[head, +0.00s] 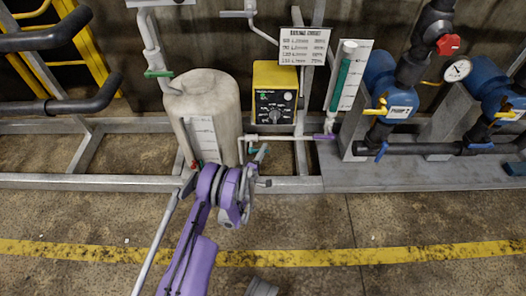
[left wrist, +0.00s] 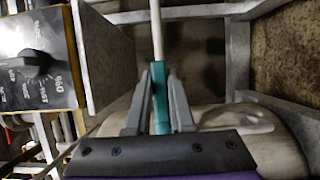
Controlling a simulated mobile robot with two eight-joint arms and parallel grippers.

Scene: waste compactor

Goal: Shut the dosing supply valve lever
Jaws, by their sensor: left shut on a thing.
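A teal lever (left wrist: 160,100) sits between the two grey fingers of my left gripper (left wrist: 161,88) in the left wrist view. The gripper is shut on it. In that view the lever looks in line with a pale pipe (left wrist: 156,30) beyond it. In the head view, a small teal part of the lever (head: 262,152) shows just below the white pipe (head: 280,138) at the right of the beige tank (head: 210,105). My purple left arm reaches up to it and hides most of the gripper. The valve body is mostly hidden. My right gripper is not in view.
A yellow dosing box with a dial (head: 274,95) stands right of the tank. A purple lever (head: 324,137), a red lever (head: 196,164) and a green lever (head: 158,73) are nearby. Blue pumps (head: 388,82) stand at right.

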